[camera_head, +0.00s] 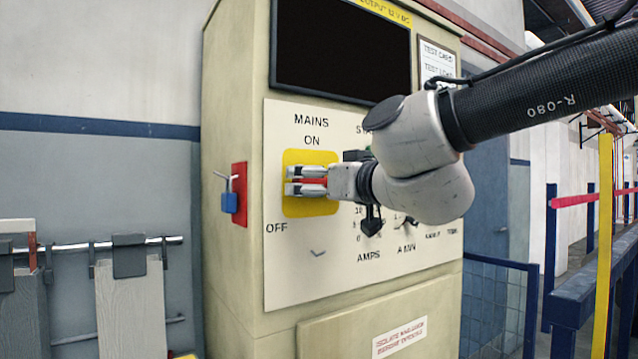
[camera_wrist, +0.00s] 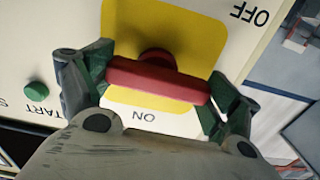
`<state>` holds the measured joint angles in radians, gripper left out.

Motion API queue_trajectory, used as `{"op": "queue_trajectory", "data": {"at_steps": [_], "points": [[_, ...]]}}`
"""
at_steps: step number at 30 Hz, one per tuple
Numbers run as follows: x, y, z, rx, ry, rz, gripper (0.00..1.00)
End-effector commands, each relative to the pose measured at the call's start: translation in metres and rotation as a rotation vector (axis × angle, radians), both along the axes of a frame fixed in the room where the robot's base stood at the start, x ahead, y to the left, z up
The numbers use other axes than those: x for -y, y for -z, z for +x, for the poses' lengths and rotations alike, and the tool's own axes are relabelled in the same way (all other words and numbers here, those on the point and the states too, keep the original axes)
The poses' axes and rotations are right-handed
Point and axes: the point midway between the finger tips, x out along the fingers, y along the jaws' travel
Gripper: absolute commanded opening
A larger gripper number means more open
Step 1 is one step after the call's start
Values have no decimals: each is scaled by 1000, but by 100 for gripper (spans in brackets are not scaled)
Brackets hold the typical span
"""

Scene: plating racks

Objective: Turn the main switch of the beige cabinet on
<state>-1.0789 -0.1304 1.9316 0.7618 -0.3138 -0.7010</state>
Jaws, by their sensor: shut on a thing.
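The beige cabinet (camera_head: 238,90) stands in the middle of the head view. Its main switch is a red handle (camera_wrist: 150,82) on a yellow plate (camera_head: 318,209), with ON printed above and OFF at the lower left in the head view. My gripper (camera_head: 308,180) is shut on the red handle, one finger at each end of the bar in the wrist view. There the bar runs crosswise with a slight tilt, its long side facing ON. My fingers hide most of the handle in the head view, and I cannot tell its exact setting.
A green start button (camera_wrist: 37,90) sits beside the plate in the wrist view. A blue padlock (camera_head: 229,203) hangs on a red plate at the cabinet's left side. A dark screen (camera_head: 341,48) is above the panel. A blue railing (camera_head: 500,290) stands to the right.

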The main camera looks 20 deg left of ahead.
Motion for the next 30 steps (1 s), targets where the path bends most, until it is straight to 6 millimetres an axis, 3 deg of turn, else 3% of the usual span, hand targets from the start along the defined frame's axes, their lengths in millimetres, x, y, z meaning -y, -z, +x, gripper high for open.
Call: {"op": "queue_trajectory", "data": {"at_steps": [30], "points": [[3, -3, 3, -653, 0, 558, 65]]}}
